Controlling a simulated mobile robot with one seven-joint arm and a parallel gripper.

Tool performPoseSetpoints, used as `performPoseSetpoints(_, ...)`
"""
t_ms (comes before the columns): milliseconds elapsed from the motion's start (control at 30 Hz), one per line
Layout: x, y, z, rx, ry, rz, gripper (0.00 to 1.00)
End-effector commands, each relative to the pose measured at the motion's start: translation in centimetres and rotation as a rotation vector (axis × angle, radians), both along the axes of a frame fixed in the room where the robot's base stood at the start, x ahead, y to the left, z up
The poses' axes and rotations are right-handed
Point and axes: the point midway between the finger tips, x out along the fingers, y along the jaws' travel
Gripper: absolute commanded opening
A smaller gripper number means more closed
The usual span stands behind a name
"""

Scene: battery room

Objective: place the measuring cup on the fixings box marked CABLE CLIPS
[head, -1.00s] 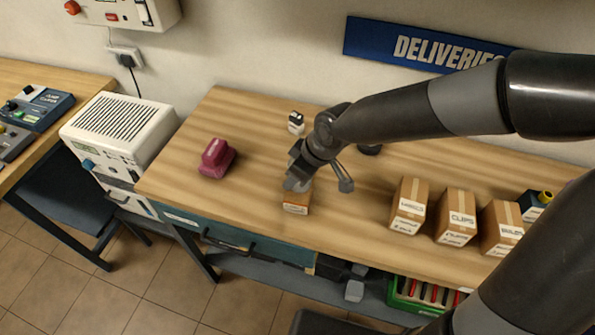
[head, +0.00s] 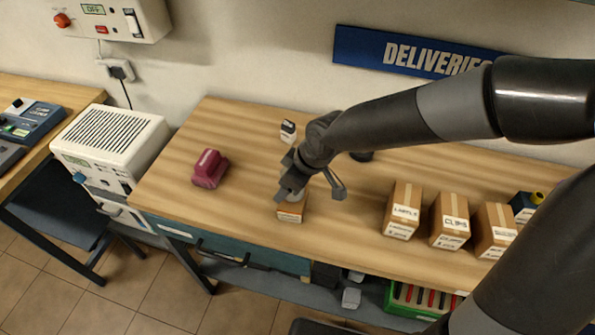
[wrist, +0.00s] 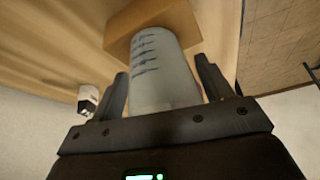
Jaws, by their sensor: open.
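The measuring cup (wrist: 163,72) is a pale, translucent cylinder with dark graduation marks. In the wrist view it stands between the two fingers of my gripper (wrist: 164,82), with its far end against a brown box (wrist: 123,22). My gripper is open, with a finger on each side of the cup. In the head view my gripper (head: 290,193) is over this small box (head: 290,217) near the table's front edge and hides most of the cup. The box's label is too small to read. Another carton (head: 449,238), farther right, reads CLIPS.
Cartons marked LABELS (head: 402,222) and an unclear word (head: 495,240) flank the CLIPS carton. A maroon object (head: 210,170) stands at the left of the wooden table (head: 185,215). A small black-and-white item (head: 288,131) stands behind my gripper. The table between is clear.

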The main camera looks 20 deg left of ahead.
Motion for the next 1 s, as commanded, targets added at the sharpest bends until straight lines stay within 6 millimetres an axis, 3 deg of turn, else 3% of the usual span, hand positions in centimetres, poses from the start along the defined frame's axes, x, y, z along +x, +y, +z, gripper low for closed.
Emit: performPoseSetpoints(1000, -0.6, -3.5, 7.7, 0.002, 0.0, -0.003, 0.72)
